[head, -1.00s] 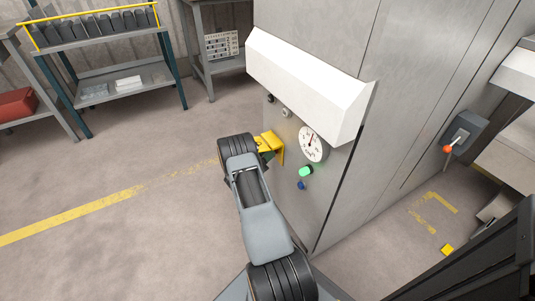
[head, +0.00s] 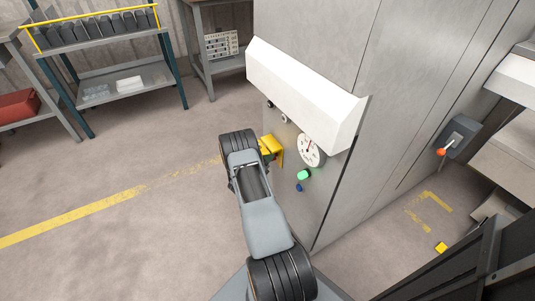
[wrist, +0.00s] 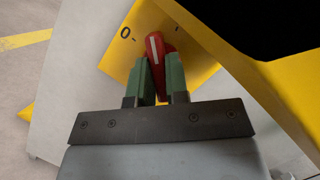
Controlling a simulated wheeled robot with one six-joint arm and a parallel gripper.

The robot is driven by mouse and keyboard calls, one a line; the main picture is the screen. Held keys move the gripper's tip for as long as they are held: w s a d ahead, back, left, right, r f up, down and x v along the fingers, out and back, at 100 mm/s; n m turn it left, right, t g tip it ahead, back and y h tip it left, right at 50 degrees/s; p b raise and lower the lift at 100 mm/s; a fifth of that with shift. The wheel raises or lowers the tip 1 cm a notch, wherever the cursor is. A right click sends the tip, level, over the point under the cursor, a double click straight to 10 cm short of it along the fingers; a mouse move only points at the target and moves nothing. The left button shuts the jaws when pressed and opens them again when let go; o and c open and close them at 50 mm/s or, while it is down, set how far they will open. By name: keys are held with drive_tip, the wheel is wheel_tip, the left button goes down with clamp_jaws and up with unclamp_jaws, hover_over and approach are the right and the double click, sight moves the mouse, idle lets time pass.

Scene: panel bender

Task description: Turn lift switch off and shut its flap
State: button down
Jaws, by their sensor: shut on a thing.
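The lift switch is a red knob (wrist: 155,48) with a white line, on a yellow plate (wrist: 116,62) in the wrist view. A "0" mark is to the knob's upper left and a small mark to its upper right; the white line points up between them. My gripper (wrist: 160,80) has its green fingers closed on the knob's two sides. A yellow flap or cover (wrist: 290,85) stands open at the right, around a dark area. In the head view the yellow housing (head: 273,149) shows on the cabinet, but my arm hides the knob and fingertips.
The grey cabinet (head: 330,205) carries a round dial (head: 309,149), a green button (head: 303,175) and a blue button (head: 299,188) close beside the housing. A white hood (head: 305,90) juts out above. An orange-tipped lever (head: 442,151) is at right.

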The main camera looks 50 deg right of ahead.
drive_tip(key=shift+w+r+n+t+y+p, duration=0.15)
drive_tip(key=shift+n+t+y+p, duration=0.35)
drive_tip(key=shift+n, duration=0.7)
drive_tip(key=c, duration=1.1)
unclamp_jaws()
drive_tip(key=a+f, duration=0.1)
drive_tip(key=a, duration=0.3)
drive_tip(key=a+p, duration=0.1)
drive_tip(key=a, duration=0.4)
drive_tip(key=a+f+p, duration=0.1)
drive_tip(key=a, duration=0.3)
drive_tip(key=shift+s+a+f, duration=0.25)
drive_tip(key=shift+s+f, duration=0.1)
